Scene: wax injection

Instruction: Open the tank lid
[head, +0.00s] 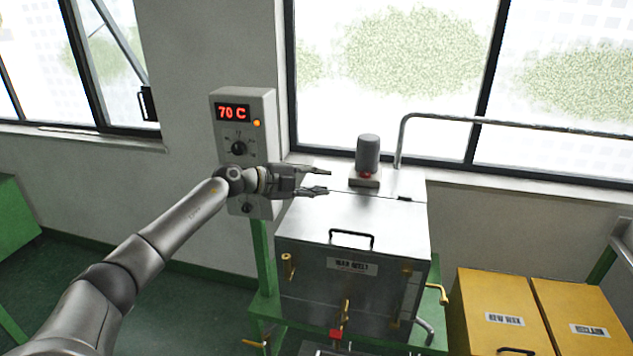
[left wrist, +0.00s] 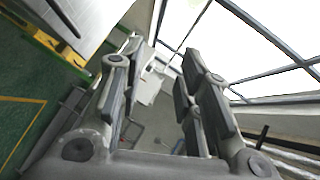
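The wax melt tank (head: 340,288) is a grey metal box on a green stand, right of centre in the head view. Its flat lid (head: 375,222) lies closed on top. A dark bar handle (head: 352,238) sits at the front edge of the lid. My left gripper (head: 328,181) is open and empty, above the back left part of the tank top and apart from the handle. In the left wrist view the two fingers (left wrist: 158,85) are spread with nothing between them. My right gripper is in neither view.
A grey motor (head: 368,154) stands at the back of the tank top. A control box reading 70 C (head: 243,125) stands left of the tank. A bent metal pipe (head: 400,140) rises behind it. Yellow bins (head: 492,305) stand at the right. Windows line the wall behind.

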